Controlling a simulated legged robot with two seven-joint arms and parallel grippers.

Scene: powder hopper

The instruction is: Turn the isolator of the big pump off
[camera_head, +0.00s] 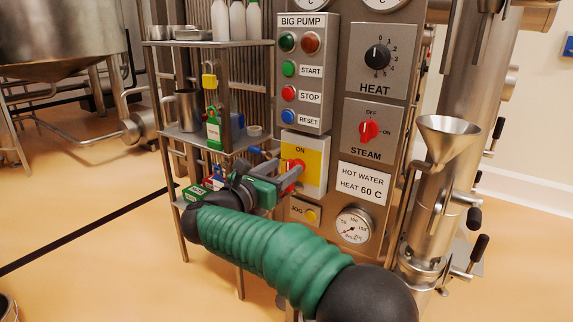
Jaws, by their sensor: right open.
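The big pump's isolator is a yellow plate (314,157) marked ON, below the BIG PUMP button box (305,75). Its red handle (299,165) shows partly, with its lower left part hidden by my gripper. My right gripper (288,174) is open and comes up to the handle from the left; the fingertips are close to or around it. I cannot tell whether they touch it. My right arm, in a green ribbed sleeve, crosses the lower middle. My left gripper is not in view.
A rack shelf (212,140) with padlocks, tags and a metal jug (186,110) stands close left of the panel. The red STEAM knob (368,131) and HEAT dial (377,57) are to the right. A JOG button (311,215) and a gauge (353,226) sit below. A funnel (447,135) stands far right.

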